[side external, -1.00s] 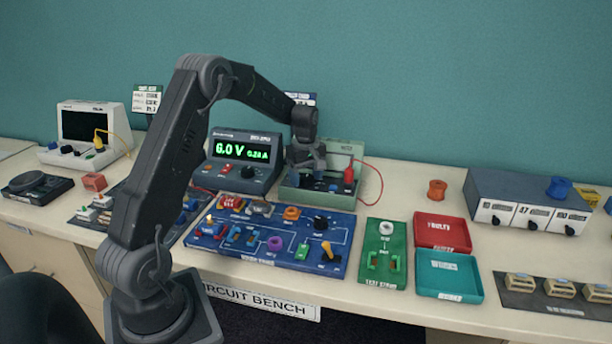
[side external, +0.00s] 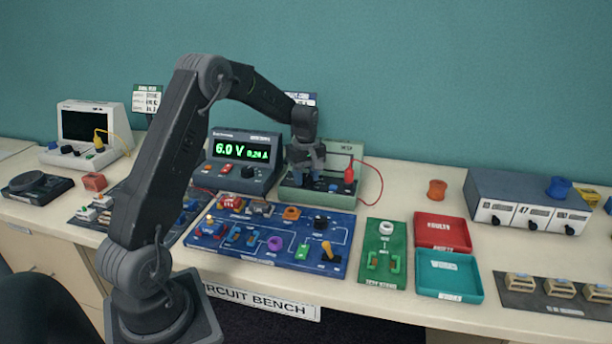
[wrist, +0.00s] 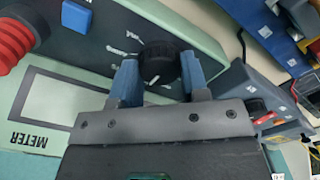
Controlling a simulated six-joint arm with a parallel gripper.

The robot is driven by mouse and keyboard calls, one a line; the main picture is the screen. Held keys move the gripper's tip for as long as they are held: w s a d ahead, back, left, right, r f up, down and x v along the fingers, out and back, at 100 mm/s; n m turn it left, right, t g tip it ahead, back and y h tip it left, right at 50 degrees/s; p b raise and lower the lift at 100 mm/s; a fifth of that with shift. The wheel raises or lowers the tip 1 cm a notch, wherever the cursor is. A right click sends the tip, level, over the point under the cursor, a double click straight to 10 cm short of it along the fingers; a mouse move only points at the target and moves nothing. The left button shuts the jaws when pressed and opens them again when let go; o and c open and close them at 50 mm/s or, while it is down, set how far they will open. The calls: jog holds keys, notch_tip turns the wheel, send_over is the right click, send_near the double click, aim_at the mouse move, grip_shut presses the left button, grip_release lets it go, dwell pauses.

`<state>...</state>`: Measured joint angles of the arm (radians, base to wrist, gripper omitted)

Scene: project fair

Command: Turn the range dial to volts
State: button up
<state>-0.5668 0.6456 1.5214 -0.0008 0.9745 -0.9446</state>
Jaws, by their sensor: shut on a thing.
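The green meter (side external: 340,160) stands at the back of the bench, under my gripper. In the wrist view the meter's panel (wrist: 95,55) carries a black round range dial (wrist: 160,62) with a white pointer mark. Small white labels ring the dial, too blurred to read. My gripper (wrist: 160,75) has its blue fingers on both sides of the dial and is shut on it. In the side view my gripper (side external: 306,172) hides the dial. The meter's blank screen (wrist: 50,110) is beside the "METER" label.
A red plug (wrist: 14,42) and a blue button (wrist: 76,16) sit close to the dial on the meter. The power supply (side external: 243,158) reading 6.0 V stands to the left. The blue circuit board (side external: 335,262) lies in front.

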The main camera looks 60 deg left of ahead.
aim_at(306, 178)
jog(key=shift+m, duration=3.2)
jog(key=o, duration=0.9)
notch_tip(306, 178, up, 14)
jog(key=shift+f, duration=0.1)
